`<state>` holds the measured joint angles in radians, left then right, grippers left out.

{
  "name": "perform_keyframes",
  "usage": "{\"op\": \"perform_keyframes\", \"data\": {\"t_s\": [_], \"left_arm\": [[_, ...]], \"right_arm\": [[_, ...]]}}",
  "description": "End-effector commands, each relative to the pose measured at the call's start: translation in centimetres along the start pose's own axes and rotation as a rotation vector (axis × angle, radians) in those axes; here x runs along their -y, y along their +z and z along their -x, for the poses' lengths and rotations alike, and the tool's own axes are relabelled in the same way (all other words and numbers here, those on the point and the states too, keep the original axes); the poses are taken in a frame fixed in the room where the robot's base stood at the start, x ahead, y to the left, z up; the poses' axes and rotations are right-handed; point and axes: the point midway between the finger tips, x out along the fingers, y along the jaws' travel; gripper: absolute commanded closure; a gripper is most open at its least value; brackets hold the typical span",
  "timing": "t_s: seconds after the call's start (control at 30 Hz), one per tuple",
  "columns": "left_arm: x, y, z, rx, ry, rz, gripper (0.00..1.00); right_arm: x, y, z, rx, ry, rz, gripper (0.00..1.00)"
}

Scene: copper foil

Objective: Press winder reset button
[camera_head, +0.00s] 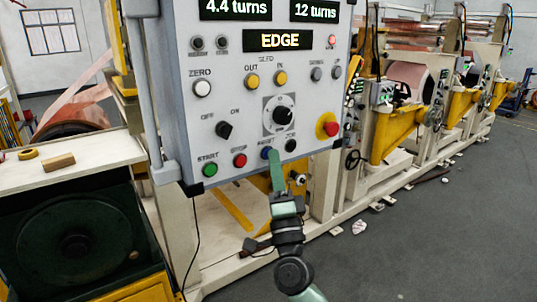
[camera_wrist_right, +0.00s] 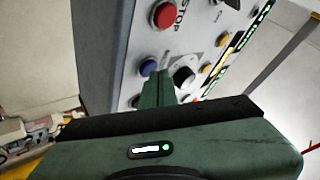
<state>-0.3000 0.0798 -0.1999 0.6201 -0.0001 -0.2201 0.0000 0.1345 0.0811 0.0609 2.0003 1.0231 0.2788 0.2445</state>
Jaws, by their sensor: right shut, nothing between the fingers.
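The blue reset button (camera_head: 267,153) is in the bottom row of the grey control panel (camera_head: 180,110), between a red button (camera_head: 240,160) and a black one (camera_head: 291,146). My right gripper (camera_head: 275,157) is shut and empty, its tips at the panel just beside and below the blue button. In the right wrist view the blue button (camera_wrist_right: 148,67) shows just left of the green fingertips (camera_wrist_right: 160,76). I cannot tell whether the tips touch it. My left gripper is not in view.
A green start button (camera_head: 210,169) and a yellow-ringed red stop button (camera_head: 327,126) are also on the panel. A display reads EDGE (camera_head: 278,40). A white bench (camera_head: 90,160) holds a wood block and tape roll at left. Grey floor (camera_head: 440,230) is open at right.

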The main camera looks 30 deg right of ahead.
Motion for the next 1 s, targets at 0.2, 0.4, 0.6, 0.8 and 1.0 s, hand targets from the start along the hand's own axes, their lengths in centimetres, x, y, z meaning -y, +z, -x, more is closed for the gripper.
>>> {"op": "perform_keyframes", "data": {"t_s": [0.2,0.4,0.6,0.8,1.0], "left_arm": [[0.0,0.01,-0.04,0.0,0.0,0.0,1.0],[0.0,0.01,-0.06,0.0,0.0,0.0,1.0],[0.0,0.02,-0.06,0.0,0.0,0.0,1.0],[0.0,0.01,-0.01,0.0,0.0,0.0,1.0],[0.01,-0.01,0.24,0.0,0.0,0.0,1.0]], "right_arm": [[-0.17,0.17,-0.18,0.0,0.001,0.0,1.0],[-0.3,0.3,-0.35,0.001,0.001,0.0,1.0],[-0.31,0.33,-0.39,0.001,0.001,0.0,1.0],[-0.25,0.27,-0.3,0.001,0.001,0.0,1.0],[0.23,-0.17,0.33,0.002,0.001,0.0,1.0]]}}
